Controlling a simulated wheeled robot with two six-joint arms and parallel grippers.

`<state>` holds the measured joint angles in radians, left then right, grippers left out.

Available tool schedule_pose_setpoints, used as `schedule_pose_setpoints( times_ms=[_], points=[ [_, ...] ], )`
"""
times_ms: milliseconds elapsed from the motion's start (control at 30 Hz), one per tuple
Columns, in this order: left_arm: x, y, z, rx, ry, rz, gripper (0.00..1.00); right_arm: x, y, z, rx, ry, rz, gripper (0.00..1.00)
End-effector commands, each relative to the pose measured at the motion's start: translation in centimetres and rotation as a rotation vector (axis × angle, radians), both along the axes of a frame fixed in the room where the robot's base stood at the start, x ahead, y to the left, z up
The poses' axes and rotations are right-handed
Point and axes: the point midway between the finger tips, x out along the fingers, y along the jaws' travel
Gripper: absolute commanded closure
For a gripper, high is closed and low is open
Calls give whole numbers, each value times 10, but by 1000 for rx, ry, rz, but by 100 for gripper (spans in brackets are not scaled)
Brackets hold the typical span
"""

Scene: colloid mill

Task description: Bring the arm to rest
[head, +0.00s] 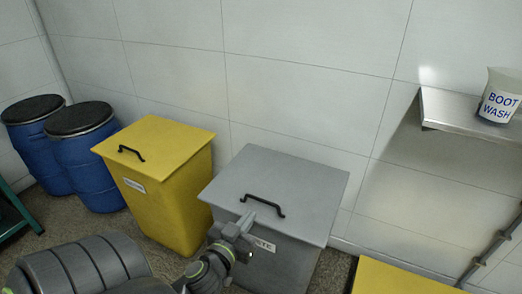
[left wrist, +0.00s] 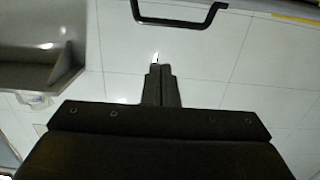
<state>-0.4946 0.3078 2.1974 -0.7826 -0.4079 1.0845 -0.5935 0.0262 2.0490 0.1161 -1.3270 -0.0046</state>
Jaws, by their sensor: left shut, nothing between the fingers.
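My left arm comes in from the lower left in the head view, and its left gripper (head: 246,222) is in front of the grey bin (head: 284,272), overlapping the lid's front edge in the picture. The gripper is shut and holds nothing. In the left wrist view its dark fingers (left wrist: 160,84) are together, with a black bar handle (left wrist: 180,24) beyond them, apart from the tips. The grey bin's lid (head: 310,185) is down and has a black handle (head: 263,206). The arm hides part of the bin's front and label. My right gripper does not show.
A yellow lidded bin (head: 175,205) stands left of the grey one, with two blue drums (head: 95,165) farther left. A wall shelf (head: 455,113) at right bears a BOOT WASH jug (head: 500,97). A yellow surface (head: 400,280) lies at the bottom right.

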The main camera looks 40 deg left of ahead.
Motion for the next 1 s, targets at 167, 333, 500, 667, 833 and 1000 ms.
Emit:
schedule_pose_setpoints(
  times_ms=[167,333,500,667,833,1000],
  points=[
    [-3,-1,0,0,0,0,100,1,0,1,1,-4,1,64],
    [-4,1,-4,-4,14,12,100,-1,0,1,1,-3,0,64],
    [-23,12,-52,-41,206,125,100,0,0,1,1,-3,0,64],
    [-72,1,-137,-119,601,195,100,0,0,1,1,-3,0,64],
    [-125,-40,-198,-207,966,100,100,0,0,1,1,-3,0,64],
    [-171,-92,-230,-297,1230,-88,100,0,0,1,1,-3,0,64]
  ],
)
